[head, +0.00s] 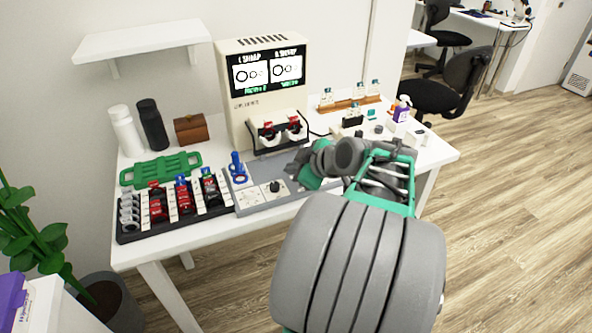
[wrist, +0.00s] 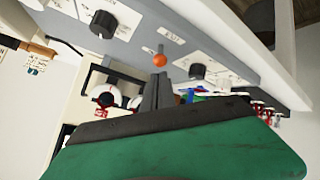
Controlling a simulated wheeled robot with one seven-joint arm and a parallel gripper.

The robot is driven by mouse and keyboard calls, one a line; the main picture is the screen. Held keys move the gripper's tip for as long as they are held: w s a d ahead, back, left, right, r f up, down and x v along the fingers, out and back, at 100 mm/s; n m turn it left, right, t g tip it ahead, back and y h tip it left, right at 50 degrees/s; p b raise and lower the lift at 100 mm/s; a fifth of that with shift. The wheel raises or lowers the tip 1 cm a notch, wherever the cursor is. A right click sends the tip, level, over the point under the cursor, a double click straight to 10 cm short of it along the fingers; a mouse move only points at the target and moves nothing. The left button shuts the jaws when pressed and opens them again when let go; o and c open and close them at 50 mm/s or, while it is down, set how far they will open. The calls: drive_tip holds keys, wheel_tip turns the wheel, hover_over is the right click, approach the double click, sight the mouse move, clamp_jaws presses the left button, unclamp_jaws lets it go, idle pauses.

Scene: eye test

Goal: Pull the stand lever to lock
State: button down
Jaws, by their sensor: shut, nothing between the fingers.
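A lever with an orange ball end (wrist: 160,60) shows in the wrist view at the grey control panel (wrist: 140,38), between two dark knobs. I take it to be the stand lever; its label is too blurred to read. In the head view I cannot make it out; my arm and gripper cover that part. My gripper (wrist: 158,82) is shut and empty, its tips just below the orange ball in the wrist picture. I cannot tell whether they touch it. In the head view my gripper (head: 297,165) is over the panel (head: 262,199), in front of the white machine (head: 236,100).
A dark knob (head: 275,186) and a blue upright part (head: 237,168) are left of my gripper. A black tray (head: 130,236) with red devices and a green rack (head: 160,168) lie further left. Small bottles and a purple dispenser (head: 402,109) stand at right.

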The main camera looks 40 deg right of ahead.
drive_tip(key=shift+w+a+r, duration=0.85)
drive_tip(key=shift+w, duration=0.25)
drive_tip(key=f+p+v, duration=0.1)
drive_tip(key=v, duration=0.8)
drive_tip(key=shift+s+r, duration=0.3)
drive_tip(key=shift+s, duration=0.35)
